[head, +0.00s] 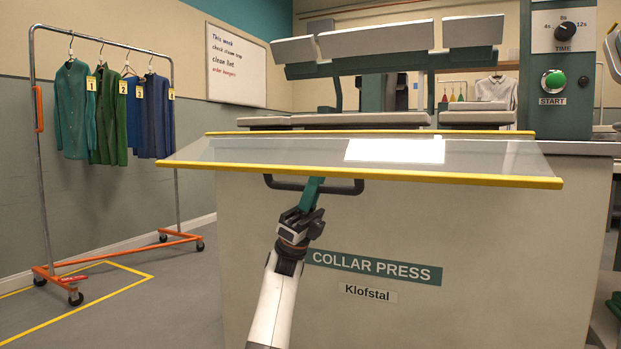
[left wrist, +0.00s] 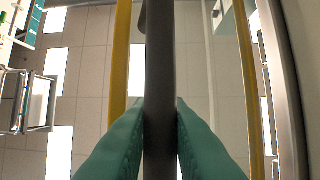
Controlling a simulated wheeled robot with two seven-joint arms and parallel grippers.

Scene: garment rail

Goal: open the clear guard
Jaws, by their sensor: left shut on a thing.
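The clear guard (head: 290,150) is a see-through panel with yellow edge strips. In the head view it juts out towards me, nearly level, in front of the collar press (head: 400,220). A dark bar handle (head: 340,188) hangs under its front yellow edge. My left gripper (head: 313,184) is shut on this handle near its middle. In the left wrist view the green fingers (left wrist: 160,135) sit on both sides of the dark handle bar (left wrist: 160,70), with the yellow strip (left wrist: 120,60) beside it. My right gripper is not in view.
The press's padded head (head: 380,40) stands raised above its pads behind the guard. A control column with a time dial (head: 563,31) and green start button (head: 554,80) stands at right. A garment rail (head: 40,140) with several numbered garments stands at left. Floor between is clear.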

